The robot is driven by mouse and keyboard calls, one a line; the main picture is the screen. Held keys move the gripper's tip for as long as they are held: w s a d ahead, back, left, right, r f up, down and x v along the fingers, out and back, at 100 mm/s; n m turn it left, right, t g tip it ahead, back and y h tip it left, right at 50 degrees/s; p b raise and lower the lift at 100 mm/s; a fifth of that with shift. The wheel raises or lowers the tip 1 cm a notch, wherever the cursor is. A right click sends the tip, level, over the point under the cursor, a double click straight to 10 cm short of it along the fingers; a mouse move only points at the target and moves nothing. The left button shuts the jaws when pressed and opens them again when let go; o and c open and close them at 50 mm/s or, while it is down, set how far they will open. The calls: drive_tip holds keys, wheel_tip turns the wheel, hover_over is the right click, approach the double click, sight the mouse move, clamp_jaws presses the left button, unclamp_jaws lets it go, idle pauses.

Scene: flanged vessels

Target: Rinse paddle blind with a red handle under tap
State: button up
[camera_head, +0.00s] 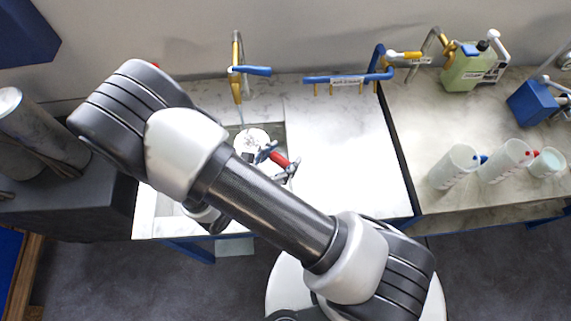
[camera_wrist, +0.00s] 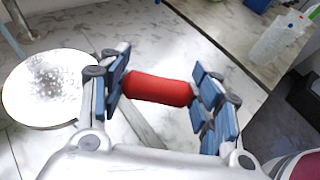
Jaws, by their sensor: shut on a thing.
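The paddle blind shows as a pale round disc (camera_head: 252,140) over the sink in the head view, with a red handle (camera_head: 279,158). My gripper (camera_head: 281,161) is shut on this handle. In the wrist view the red handle (camera_wrist: 158,89) lies between the blue finger pads of my gripper (camera_wrist: 160,95). The disc (camera_wrist: 48,92) is at the left there, with grey speckles on its face. The tap (camera_head: 237,85), yellow with a blue lever, stands behind the disc. A thin pale stream runs from it down to the disc. The arm hides part of the sink.
A white drainboard (camera_head: 345,150) lies right of the sink (camera_head: 274,132). A blue rail (camera_head: 345,79) runs behind it. The right counter holds several white beakers (camera_head: 455,166) and a green canister (camera_head: 468,68). Grey cylinders (camera_head: 40,130) stand at the left.

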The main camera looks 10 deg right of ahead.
sight(269, 143)
drive_tip(key=shift+w+a+f+b, duration=0.25)
drive_tip(key=shift+w+a+b, duration=0.1)
drive_tip(key=shift+w, duration=0.95)
drive_tip(key=shift+w+a+f+b, duration=0.25)
drive_tip(key=shift+w+a+b, duration=0.1)
drive_tip(key=shift+w, duration=0.95)
drive_tip(key=shift+w+a+f+b, duration=0.25)
drive_tip(key=shift+w+a, duration=0.1)
drive_tip(key=shift+w, duration=0.95)
drive_tip(key=shift+d, duration=0.15)
drive_tip(key=shift+w+d, duration=0.2)
drive_tip(key=shift+d, duration=0.25)
drive_tip(key=shift+s+d+b, duration=0.15)
drive_tip(key=shift+s+d, duration=0.2)
drive_tip(key=shift+s, duration=0.95)
drive_tip(key=shift+s+d+b, duration=0.1)
drive_tip(key=shift+s+d, duration=0.25)
drive_tip(key=shift+s, duration=0.95)
drive_tip(key=shift+s+d+b, duration=0.15)
drive_tip(key=shift+s+d, duration=0.2)
drive_tip(key=shift+s, duration=0.95)
